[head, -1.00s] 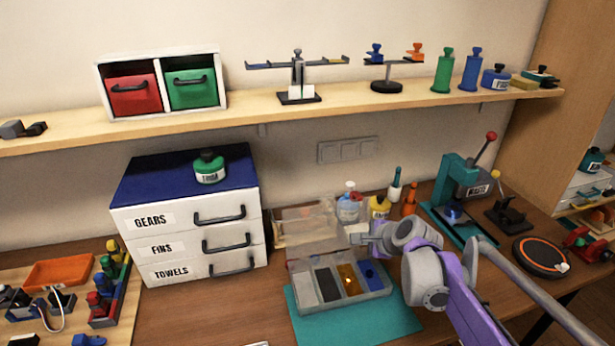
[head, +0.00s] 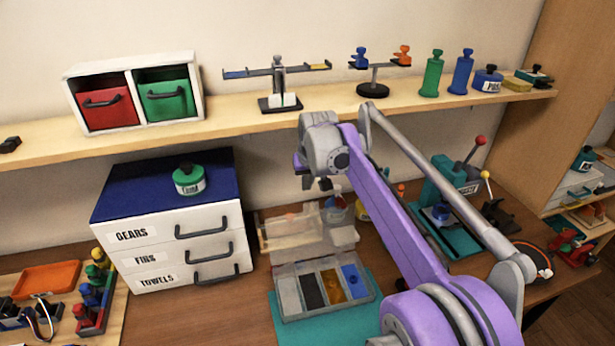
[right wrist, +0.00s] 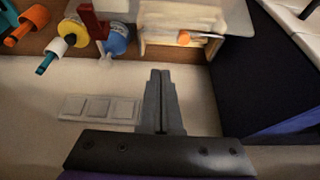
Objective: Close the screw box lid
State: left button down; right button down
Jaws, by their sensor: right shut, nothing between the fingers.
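The screw box (head: 325,318) sits on a teal mat (head: 300,334) on the bench. Its compartments hold grey, black, orange-gold and blue contents. Its clear lid (head: 318,247) stands open, raised at the box's back edge. My right gripper (head: 325,184) is above and behind the lid, apart from it, near the wall. In the right wrist view its fingers (right wrist: 160,75) are together with nothing between them. The lid cannot be made out surely in that view. My left gripper is not in view.
The white drawer unit (head: 185,245) is to the left, a teal press (head: 445,205) to the right. The shelf (head: 235,115) runs above.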

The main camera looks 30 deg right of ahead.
jog(key=f, duration=0.1)
jog(key=s+f, duration=0.1)
jog(key=f, duration=0.1)
jog(key=shift+s+a, duration=0.2)
jog(key=shift+s, duration=0.15)
jog(key=shift+f, duration=0.1)
jog(key=shift+s, duration=0.15)
